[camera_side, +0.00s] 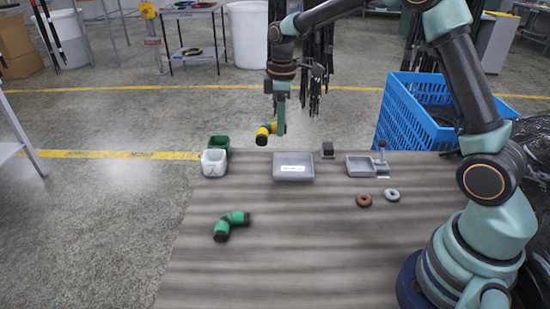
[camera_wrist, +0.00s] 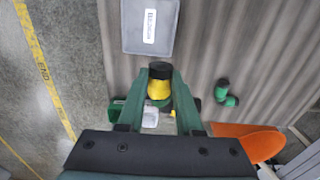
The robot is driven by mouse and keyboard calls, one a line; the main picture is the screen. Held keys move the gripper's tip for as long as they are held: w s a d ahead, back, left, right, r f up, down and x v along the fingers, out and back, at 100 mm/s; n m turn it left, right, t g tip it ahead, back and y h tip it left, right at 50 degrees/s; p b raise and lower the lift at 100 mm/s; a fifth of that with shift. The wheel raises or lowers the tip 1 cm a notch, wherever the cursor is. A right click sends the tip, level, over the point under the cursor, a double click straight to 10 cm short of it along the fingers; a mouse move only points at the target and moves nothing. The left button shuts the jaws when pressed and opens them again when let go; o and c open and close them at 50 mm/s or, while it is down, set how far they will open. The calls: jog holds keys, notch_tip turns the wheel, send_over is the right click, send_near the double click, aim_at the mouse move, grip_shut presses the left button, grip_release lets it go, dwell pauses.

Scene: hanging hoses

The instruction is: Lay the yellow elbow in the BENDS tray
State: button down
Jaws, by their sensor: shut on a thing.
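The yellow elbow (camera_side: 266,131), with black ends, is in my gripper (camera_side: 278,128), held in the air above the far edge of the table. In the wrist view the elbow (camera_wrist: 159,88) sits between the two green fingers of my gripper (camera_wrist: 158,82), its black end facing the tray side. The fingers hide part of it. A grey shallow tray (camera_side: 293,173) with a white label stands below and slightly right of the elbow in the side view. The same tray (camera_wrist: 135,42) is at the top of the wrist view and looks empty. Its label is too small to read surely.
A green elbow (camera_side: 231,225) lies in front. A dark block (camera_side: 327,150), another grey tray (camera_side: 361,166) and two rings (camera_side: 377,198) are right. Black hoses (camera_side: 316,70) hang behind.

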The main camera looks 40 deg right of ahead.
jog(key=shift+s+d+f, duration=0.15)
jog(key=shift+d+f, duration=1.15)
jog(key=shift+f, duration=0.6)
jog(key=shift+s+d+f, duration=0.1)
jog(key=shift+d+f, duration=1.2)
jog(key=shift+f, duration=0.55)
jog(key=shift+s+d+f, duration=0.15)
jog(key=shift+d+f, duration=1.15)
jog(key=shift+f, duration=0.6)
jog(key=shift+c, duration=0.5)
grip_release()
jog(key=shift+r, duration=0.1)
notch_tip(320, 180, up, 7)
